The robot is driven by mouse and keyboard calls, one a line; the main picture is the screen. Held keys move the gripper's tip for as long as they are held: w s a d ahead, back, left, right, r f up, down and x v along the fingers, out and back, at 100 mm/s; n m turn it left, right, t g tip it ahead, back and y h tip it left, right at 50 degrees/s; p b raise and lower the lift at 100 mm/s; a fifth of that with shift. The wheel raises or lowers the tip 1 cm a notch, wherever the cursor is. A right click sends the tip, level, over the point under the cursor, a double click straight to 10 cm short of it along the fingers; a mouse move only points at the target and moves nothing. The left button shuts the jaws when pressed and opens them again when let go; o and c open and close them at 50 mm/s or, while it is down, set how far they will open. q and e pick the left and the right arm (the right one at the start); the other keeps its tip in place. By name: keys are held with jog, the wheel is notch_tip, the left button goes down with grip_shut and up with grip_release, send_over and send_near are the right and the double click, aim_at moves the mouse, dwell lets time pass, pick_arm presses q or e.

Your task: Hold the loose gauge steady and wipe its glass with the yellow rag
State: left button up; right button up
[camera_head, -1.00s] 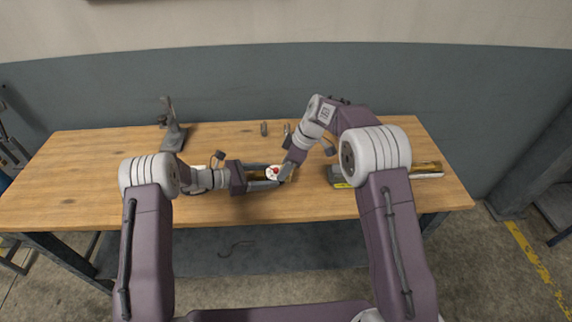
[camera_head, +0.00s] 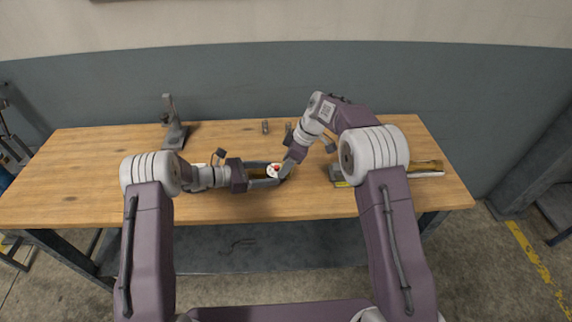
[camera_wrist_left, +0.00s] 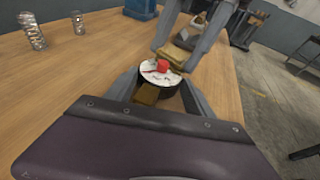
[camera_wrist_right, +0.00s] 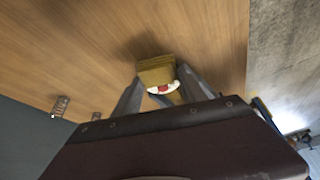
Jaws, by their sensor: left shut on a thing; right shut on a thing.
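The gauge (camera_wrist_left: 160,77) is round, with a white dial, a dark rim and a red patch on its face. It sits between the fingertips of my left gripper (camera_head: 268,174), which is shut on it. My right gripper (camera_head: 287,169) comes down from the right, shut on the folded mustard-yellow rag (camera_wrist_left: 174,54). The rag is at the gauge's far edge in the left wrist view; I cannot tell whether it touches the glass. The right wrist view shows the rag (camera_wrist_right: 156,70) covering most of the gauge (camera_wrist_right: 162,89), with only a white and red strip visible.
A grey stand (camera_head: 173,129) stands at the back left of the wooden table (camera_head: 100,170). Small metal cylinders (camera_wrist_left: 32,31) stand at the back middle. A grey block (camera_head: 338,175) and a brass-coloured item (camera_head: 427,166) lie right of my right gripper. The table's front left is clear.

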pick_arm(q)
jog(key=shift+s+d, duration=0.1)
pick_arm(e)
jog(key=shift+d+f, duration=0.15)
jog(key=shift+s, duration=0.45)
jog(key=shift+w, duration=0.1)
jog(key=shift+w, duration=0.55)
jog(key=shift+s+a+r, duration=0.1)
jog(key=shift+s+a, duration=0.05)
jog(key=shift+s, duration=0.25)
jog(key=shift+s+a+r, duration=0.1)
jog(key=shift+s, duration=0.3)
